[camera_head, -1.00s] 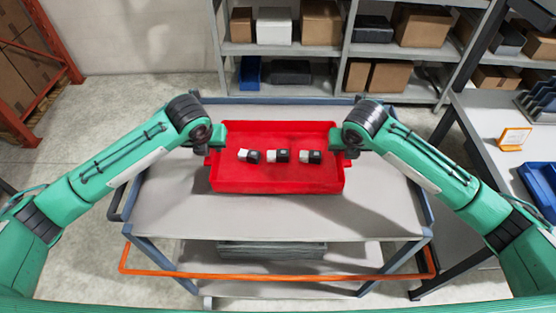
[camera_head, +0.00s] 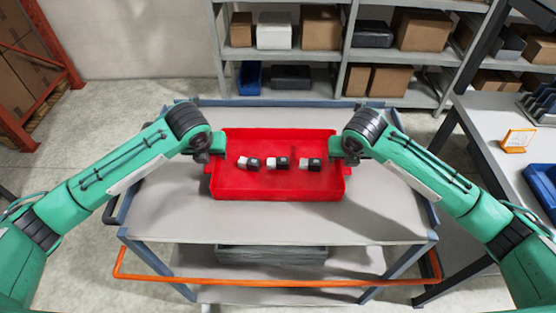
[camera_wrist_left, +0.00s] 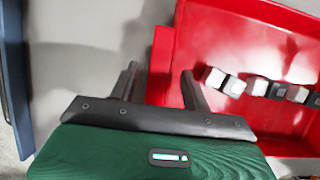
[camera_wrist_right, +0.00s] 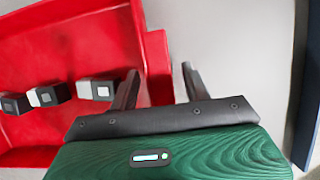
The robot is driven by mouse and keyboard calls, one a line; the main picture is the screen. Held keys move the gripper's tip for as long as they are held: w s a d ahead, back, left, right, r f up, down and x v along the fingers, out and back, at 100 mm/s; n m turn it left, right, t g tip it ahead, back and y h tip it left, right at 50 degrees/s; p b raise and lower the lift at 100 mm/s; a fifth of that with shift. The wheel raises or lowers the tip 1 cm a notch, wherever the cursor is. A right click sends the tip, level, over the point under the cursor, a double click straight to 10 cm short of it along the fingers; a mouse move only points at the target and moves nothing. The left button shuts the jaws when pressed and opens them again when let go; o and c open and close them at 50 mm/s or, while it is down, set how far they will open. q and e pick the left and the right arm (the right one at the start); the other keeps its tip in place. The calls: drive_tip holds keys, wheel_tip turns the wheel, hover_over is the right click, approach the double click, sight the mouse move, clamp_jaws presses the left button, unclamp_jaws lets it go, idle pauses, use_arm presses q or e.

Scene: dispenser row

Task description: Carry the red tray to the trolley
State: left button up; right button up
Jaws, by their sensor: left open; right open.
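The red tray (camera_head: 278,187) sits level on the grey top of the trolley (camera_head: 178,205), toward its back half. Several small black-and-white items (camera_head: 278,163) lie in a row inside the tray. My left gripper (camera_head: 213,150) is at the tray's left end. In the left wrist view its open fingers (camera_wrist_left: 160,90) stand either side of the tray's red end handle. My right gripper (camera_head: 342,150) is at the right end. In the right wrist view its open fingers (camera_wrist_right: 158,86) likewise straddle the other handle (camera_wrist_right: 157,62). Finger contact is unclear.
An orange bar (camera_head: 275,283) runs along the trolley's near side. Grey shelves with boxes (camera_head: 321,25) stand behind. A bench with a blue bin (camera_head: 541,185) is at the right, an orange rack (camera_head: 55,45) at far left. The trolley top is clear in front of the tray.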

use_arm(q)
drive_tip(key=v, duration=1.1)
drive_tip(key=shift+s+r, duration=0.25)
drive_tip(key=shift+r, duration=0.1)
use_arm(e)
drive_tip(key=v, duration=1.2)
drive_tip(key=shift+f, duration=0.1)
